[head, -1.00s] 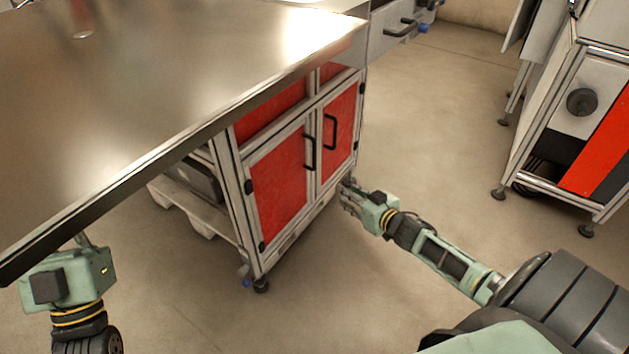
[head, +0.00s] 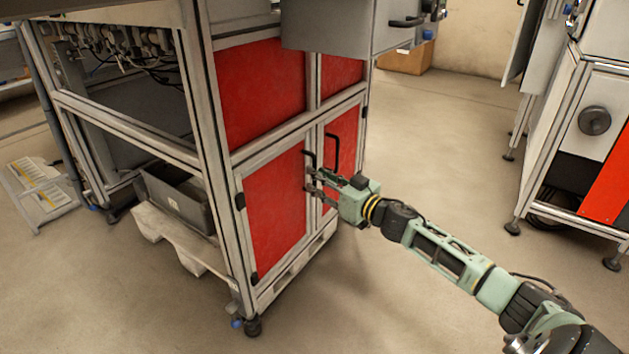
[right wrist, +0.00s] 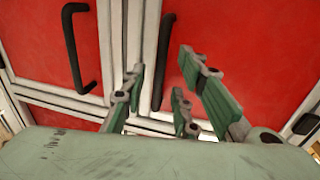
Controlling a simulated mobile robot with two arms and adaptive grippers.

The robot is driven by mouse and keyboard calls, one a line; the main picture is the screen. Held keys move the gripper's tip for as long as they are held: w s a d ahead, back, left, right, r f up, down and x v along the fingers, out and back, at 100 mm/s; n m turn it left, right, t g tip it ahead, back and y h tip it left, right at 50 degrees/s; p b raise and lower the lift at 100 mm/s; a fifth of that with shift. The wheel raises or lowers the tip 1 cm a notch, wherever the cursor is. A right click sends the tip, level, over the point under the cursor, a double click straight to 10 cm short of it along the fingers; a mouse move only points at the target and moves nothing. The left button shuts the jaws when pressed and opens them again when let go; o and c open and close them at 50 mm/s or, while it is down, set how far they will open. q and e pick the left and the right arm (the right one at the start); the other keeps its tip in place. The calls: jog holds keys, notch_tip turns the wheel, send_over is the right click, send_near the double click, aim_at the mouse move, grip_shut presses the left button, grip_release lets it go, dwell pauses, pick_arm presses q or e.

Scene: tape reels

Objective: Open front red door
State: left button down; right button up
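The cabinet's lower left red door (head: 275,215) is closed, with a black bar handle (head: 309,160) near its right edge. The lower right red door (head: 346,135) is also closed and has its own black handle (head: 331,148). My right gripper (head: 313,184) is at the left door's handle, its fingers pointing at the door. In the right wrist view the gripper (right wrist: 165,88) is open, and the near handle (right wrist: 163,60) shows between its fingers. Contact cannot be told. The other handle (right wrist: 75,45) is outside the fingers. My left gripper is out of view.
A grey drawer unit (head: 350,25) overhangs the cabinet top. A grey bin (head: 175,200) sits on a pallet-like shelf (head: 180,238) at the cabinet's left. Another framed machine (head: 590,120) stands at the right. The floor (head: 430,180) between is clear.

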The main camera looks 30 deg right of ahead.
jog(key=shift+w+a+b, duration=0.2)
jog(key=shift+w+b, duration=0.15)
jog(key=shift+w, duration=0.95)
jog(key=shift+c, duration=0.5)
grip_shut()
